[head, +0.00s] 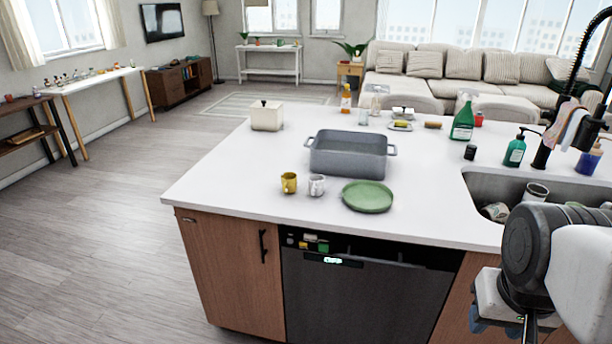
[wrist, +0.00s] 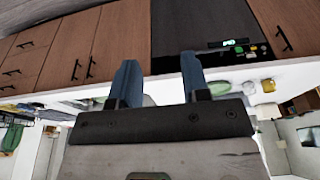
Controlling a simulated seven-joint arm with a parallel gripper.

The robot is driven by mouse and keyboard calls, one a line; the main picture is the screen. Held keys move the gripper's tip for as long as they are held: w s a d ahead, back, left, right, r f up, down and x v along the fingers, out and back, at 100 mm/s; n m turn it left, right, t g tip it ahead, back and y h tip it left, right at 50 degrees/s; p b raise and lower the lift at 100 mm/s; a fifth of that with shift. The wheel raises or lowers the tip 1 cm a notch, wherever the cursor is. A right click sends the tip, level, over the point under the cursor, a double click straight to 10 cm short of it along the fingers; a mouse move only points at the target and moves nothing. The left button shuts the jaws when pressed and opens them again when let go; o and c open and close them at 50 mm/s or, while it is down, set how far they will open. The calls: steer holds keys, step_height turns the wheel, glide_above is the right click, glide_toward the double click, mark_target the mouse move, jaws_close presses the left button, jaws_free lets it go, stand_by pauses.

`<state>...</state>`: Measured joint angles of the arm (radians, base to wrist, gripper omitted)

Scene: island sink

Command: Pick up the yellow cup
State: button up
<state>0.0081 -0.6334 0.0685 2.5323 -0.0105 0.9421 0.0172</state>
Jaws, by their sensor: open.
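The yellow cup (head: 289,183) stands upright on the white island counter, near its front edge, in the head view. It also shows small and upside down at the right of the wrist view (wrist: 268,86). A white-grey patterned cup (head: 317,185) stands close to its right. My gripper (wrist: 160,72) is open and empty in the wrist view, its two blue fingers apart. In the head view my gripper is at the lower right, in front of the island and well away from the yellow cup, with its fingers only partly visible.
A green plate (head: 368,196) lies right of the cups, and a grey roasting pan (head: 345,160) stands behind them. The sink (head: 480,185) with cups in it is at the right. A white canister (head: 267,116) stands at the back left. The counter left of the yellow cup is clear.

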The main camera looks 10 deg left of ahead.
steer(key=o, duration=0.9)
steer(key=w+a+r, duration=0.2)
steer(key=w+a, duration=0.4)
steer(key=w, duration=0.6)
steer(key=w+a+r+g, duration=0.15)
steer(key=w+a, duration=0.35)
steer(key=w, duration=0.7)
steer(key=w+a+r, duration=0.2)
steer(key=w+a, duration=0.4)
steer(key=w, duration=0.5)
steer(key=shift+g, duration=0.55)
steer(key=w+a+f, duration=0.5)
steer(key=w+a, duration=0.2)
steer(key=a, duration=0.3)
steer(key=w+a+f, duration=0.6)
steer(key=w+a, duration=0.2)
steer(key=a, duration=0.2)
steer(key=w+a+f, duration=0.5)
steer(key=w+a, duration=0.3)
steer(key=a, duration=0.2)
steer(key=shift+w+f, duration=0.1)
steer(key=shift+f, duration=0.15)
